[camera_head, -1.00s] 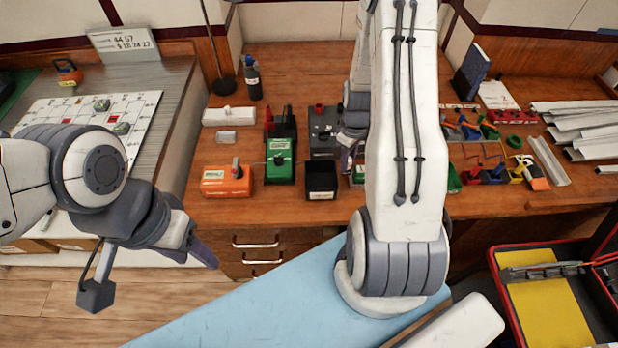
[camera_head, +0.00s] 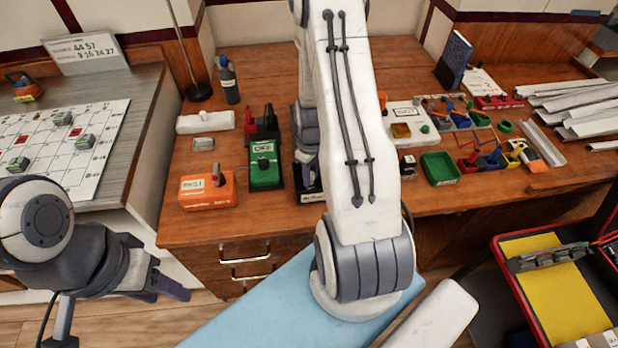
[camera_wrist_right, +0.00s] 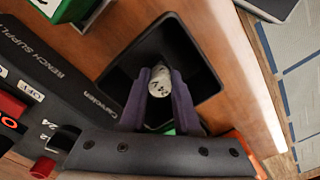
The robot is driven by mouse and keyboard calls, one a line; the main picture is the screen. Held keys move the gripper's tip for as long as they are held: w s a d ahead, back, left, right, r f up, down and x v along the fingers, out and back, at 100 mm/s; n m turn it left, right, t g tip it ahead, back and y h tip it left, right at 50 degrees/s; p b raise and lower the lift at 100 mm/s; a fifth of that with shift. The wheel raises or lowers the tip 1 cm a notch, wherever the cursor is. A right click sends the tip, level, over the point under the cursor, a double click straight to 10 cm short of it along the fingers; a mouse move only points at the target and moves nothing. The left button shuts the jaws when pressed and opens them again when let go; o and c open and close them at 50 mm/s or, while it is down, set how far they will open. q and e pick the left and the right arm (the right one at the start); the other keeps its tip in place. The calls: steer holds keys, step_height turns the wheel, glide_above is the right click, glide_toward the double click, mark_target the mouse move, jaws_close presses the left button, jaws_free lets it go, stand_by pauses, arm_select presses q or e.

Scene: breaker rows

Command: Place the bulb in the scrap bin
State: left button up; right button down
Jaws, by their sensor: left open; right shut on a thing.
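In the right wrist view, my right gripper (camera_wrist_right: 160,98) is shut on a small pale bulb (camera_wrist_right: 159,80) with dark print. The bulb is between the purple fingertips, over the opening of a black open bin (camera_wrist_right: 204,70). I cannot tell how far it is above the bin floor. In the head view, the black bin (camera_head: 311,197) is mostly hidden behind my right arm, and the bulb is hidden too. My left gripper (camera_head: 168,287) is open and empty at the lower left, in front of the bench and away from the bin.
A green tester (camera_head: 264,165) and an orange box (camera_head: 208,190) stand left of the bin. A green tray (camera_head: 440,168) and small coloured tools are to the right. The dark bench supply (camera_wrist_right: 45,80) is close beside the bin in the wrist view.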

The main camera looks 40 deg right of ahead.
steer(key=shift+f, duration=0.15)
steer(key=c, duration=0.6)
jaws_free()
steer(key=shift+c, duration=0.2)
step_height(320, 180, up, 12)
steer(key=r, duration=0.1)
steer(key=w+a+r+n, duration=0.1)
steer(key=a+r, duration=0.2)
steer(key=a, duration=0.6)
steer(key=s+a+r+n, duration=0.1)
steer(key=s+a+r, duration=0.1)
steer(key=a, duration=0.4)
steer(key=s+a+r, duration=0.1)
steer(key=a+r, duration=0.1)
steer(key=a, duration=0.3)
steer(key=s+a+r+n+y, duration=0.1)
steer(key=s+a+r+n, duration=0.1)
steer(key=s+a, duration=0.9)
steer(key=s+r, duration=0.1)
steer(key=s, duration=0.2)
steer(key=shift+s+r, duration=0.25)
steer(key=shift+r, duration=0.15)
